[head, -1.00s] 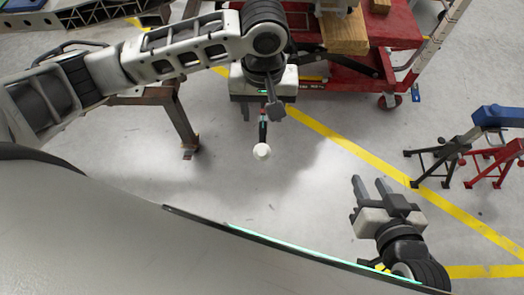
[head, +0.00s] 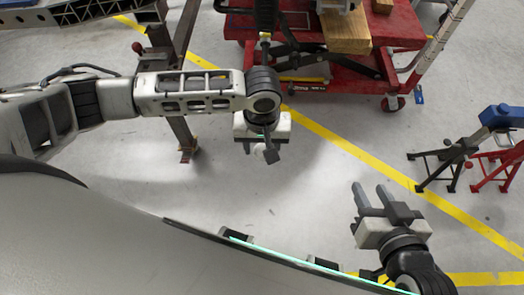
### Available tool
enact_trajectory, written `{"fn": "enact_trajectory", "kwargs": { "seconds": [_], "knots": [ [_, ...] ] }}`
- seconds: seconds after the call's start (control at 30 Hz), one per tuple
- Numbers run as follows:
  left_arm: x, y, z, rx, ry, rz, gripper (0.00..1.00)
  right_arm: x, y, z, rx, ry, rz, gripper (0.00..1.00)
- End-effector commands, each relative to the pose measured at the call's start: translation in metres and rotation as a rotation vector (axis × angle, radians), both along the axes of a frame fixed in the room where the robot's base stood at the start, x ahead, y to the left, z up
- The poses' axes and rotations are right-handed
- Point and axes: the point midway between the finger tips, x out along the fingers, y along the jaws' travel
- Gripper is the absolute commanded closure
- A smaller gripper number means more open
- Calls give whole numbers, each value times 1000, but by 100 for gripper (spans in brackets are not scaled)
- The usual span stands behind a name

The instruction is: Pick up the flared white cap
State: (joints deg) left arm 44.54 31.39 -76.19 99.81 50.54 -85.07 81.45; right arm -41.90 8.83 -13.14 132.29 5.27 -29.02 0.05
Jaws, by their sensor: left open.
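My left gripper (head: 265,153) reaches in from the left and hangs over the middle of the floor, pointing down and open. A small patch of the white cap (head: 260,148) shows beside its dark finger. The rest of the cap and its support are hidden under the gripper. I cannot tell whether the fingers touch the cap. My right gripper (head: 371,195) is at the lower right, away from the cap, with its two fingers apart and nothing between them.
A red lift cart (head: 400,35) with wooden blocks (head: 345,30) stands at the back. A brown steel table leg (head: 184,135) stands left of the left gripper. Black and red stands (head: 490,165) are at the right. The grey floor between the grippers is clear.

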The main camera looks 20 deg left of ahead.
Motion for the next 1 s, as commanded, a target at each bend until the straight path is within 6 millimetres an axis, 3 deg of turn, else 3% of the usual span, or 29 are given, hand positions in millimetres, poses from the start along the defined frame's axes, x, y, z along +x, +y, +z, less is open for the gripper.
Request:
{"fn": "enact_trajectory", "kwargs": {
  "seconds": [0.23, 0.37, 0.4, 0.77, 1.0],
  "knots": [
    [0, 0, -1, 0, 0, -1, 55, 6, 2, -3, -3, -1, 5, 64],
    [0, 0, -1, 0, 0, -1, 91, 6, 2, -3, -2, -2, 4, 64],
    [0, 0, -1, 0, 0, -1, 93, 6, 2, -2, -2, -2, 4, 64],
    [0, 0, 5, -2, -1, -1, 93, 6, 1, 0, 0, -4, 1, 64],
    [2, 0, 50, -2, -6, 0, 93, 5, -3, 24, 2, -32, -16, 64]
  ]
}}
